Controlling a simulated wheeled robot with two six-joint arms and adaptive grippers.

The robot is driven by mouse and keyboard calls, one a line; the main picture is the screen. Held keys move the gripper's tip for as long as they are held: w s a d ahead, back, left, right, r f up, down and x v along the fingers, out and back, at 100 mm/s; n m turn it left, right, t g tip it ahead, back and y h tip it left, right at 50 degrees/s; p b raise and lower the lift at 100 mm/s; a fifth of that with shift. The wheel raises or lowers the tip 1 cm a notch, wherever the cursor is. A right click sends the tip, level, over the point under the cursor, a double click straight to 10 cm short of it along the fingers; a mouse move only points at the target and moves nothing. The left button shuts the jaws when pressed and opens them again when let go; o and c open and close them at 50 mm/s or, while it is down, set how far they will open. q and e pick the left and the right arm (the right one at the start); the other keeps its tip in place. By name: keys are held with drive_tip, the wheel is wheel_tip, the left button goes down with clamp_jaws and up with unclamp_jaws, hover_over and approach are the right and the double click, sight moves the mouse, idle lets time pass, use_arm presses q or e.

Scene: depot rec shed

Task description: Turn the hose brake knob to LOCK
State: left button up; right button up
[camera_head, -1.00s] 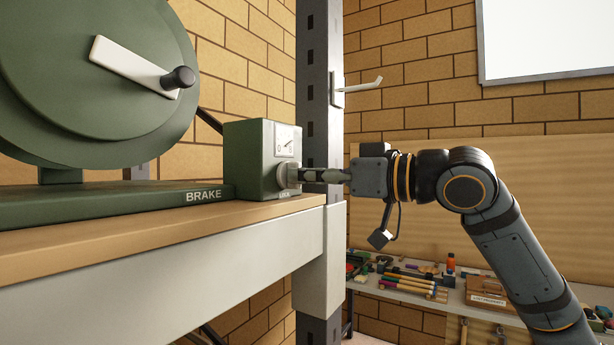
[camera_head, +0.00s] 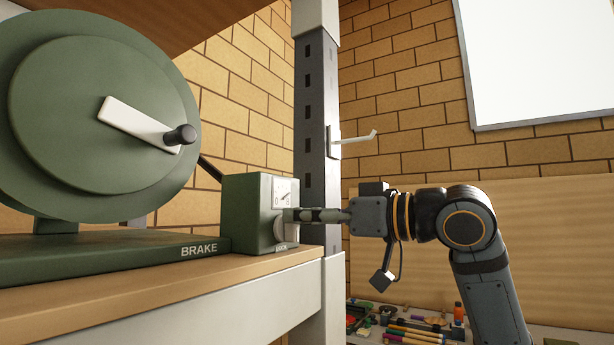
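The hose brake box (camera_head: 245,212) is a green block on the shelf, beside the word BRAKE on the reel's base. My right gripper (camera_head: 291,215) comes in level from the right. Its fingertips are at the knob's upper part and cover some of it. The fingers show side-on, one in line with the other, so their gap and grip are hidden. My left gripper is not in view.
A green hose reel (camera_head: 60,120) with a white crank (camera_head: 135,122) and black handle stands left of the box. A dark upright post (camera_head: 310,110) with a hook (camera_head: 355,138) rises just behind the gripper. A lower bench with tools lies at bottom right.

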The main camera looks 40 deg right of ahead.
wheel_tip(320, 180, up, 8)
drive_tip(key=shift+a, duration=0.2)
drive_tip(key=shift+f, duration=0.15)
